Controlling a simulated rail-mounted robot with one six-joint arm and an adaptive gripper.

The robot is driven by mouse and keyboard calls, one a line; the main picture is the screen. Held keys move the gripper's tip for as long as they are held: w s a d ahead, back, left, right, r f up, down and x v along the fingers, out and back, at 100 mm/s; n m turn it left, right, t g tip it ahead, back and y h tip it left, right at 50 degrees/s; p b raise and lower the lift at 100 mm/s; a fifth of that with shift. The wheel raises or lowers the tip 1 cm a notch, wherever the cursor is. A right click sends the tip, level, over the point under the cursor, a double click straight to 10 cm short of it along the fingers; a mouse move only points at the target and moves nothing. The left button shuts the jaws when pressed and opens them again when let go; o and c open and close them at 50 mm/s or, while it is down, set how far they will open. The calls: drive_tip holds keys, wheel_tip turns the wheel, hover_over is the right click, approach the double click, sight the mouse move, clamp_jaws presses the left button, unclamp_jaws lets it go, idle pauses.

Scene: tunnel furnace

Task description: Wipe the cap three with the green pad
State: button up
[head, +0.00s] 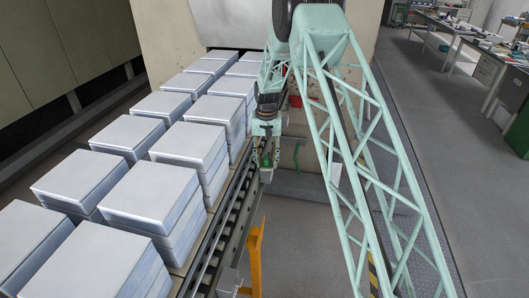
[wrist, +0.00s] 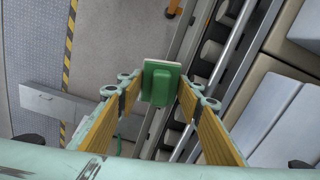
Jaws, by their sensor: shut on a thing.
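My gripper (head: 266,165) hangs beside the right edge of the conveyor in the head view. In the wrist view my gripper (wrist: 160,88) is shut on the green pad (wrist: 161,82), one finger on each side of it. The pad's pale far face points away from the wrist. In the head view the pad is small and mostly hidden by the fingers. Several pale metal caps top block stacks in two rows, such as a near one (head: 152,195) and a farther one (head: 214,110). No numbers show, so I cannot tell which is cap three. The pad appears clear of the caps.
A roller rail (head: 228,222) runs between the stacks and my gripper. An orange post (head: 256,258) stands near the rail in front. The furnace wall (head: 165,35) is at the back. Workbenches (head: 470,38) stand far right, with open floor (head: 435,125) before them.

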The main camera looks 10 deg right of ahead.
sight(265, 167)
drive_tip(key=shift+s+a+f+b, duration=0.1)
drive_tip(key=shift+s+a+b, duration=0.15)
drive_tip(key=shift+s, duration=0.45)
drive_tip(key=shift+s+a+b, duration=0.1)
drive_tip(key=shift+s+a, duration=0.25)
drive_tip(key=shift+s, duration=0.35)
wheel_tip(265, 167, up, 3)
drive_tip(key=shift+r+p, duration=0.2)
drive_tip(key=shift+p, duration=0.25)
drive_tip(key=shift+w+r, duration=0.2)
drive_tip(key=shift+r, duration=0.45)
drive_tip(key=shift+s+r+p, duration=0.1)
drive_tip(key=shift+r+p, duration=0.7)
drive_tip(key=shift+r, duration=1)
drive_tip(key=shift+f, duration=0.15)
